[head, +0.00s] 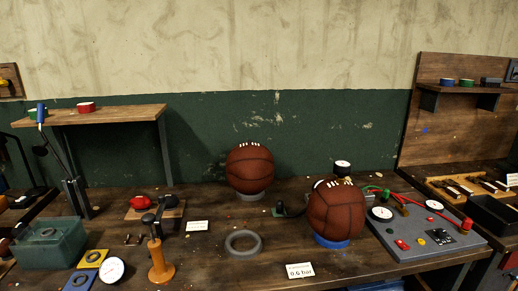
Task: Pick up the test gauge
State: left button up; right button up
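Several round white-faced dials are in the head view, and I cannot tell for sure which is the test gauge. One loose dial gauge (111,270) lies at the front left of the bench, beside an orange-based tool with a dark handle (158,262). A smaller dark-rimmed dial (342,167) stands behind the right ball. Two more dials, the left one (382,213) and the right one (434,205), sit on a grey panel (410,247) at the right. Neither of my grippers shows.
One brown leather ball (250,168) rests on a grey ring; another (337,209) sits on a blue ring (331,242). An empty grey ring (243,243) lies between them. A green translucent bin (49,245) stands at left. Red and green hoses cross the panel. Bare wood shows at front centre.

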aim_at(342, 168)
jog(key=i+l+z, duration=0.2)
jog(key=i+l, duration=0.3)
jog(key=i+l+z, duration=0.15)
jog(key=i+l, duration=0.25)
jog(key=i, duration=0.2)
jog(key=k+j+u, duration=0.1)
jog(key=u, duration=0.4)
jog(key=k, duration=0.1)
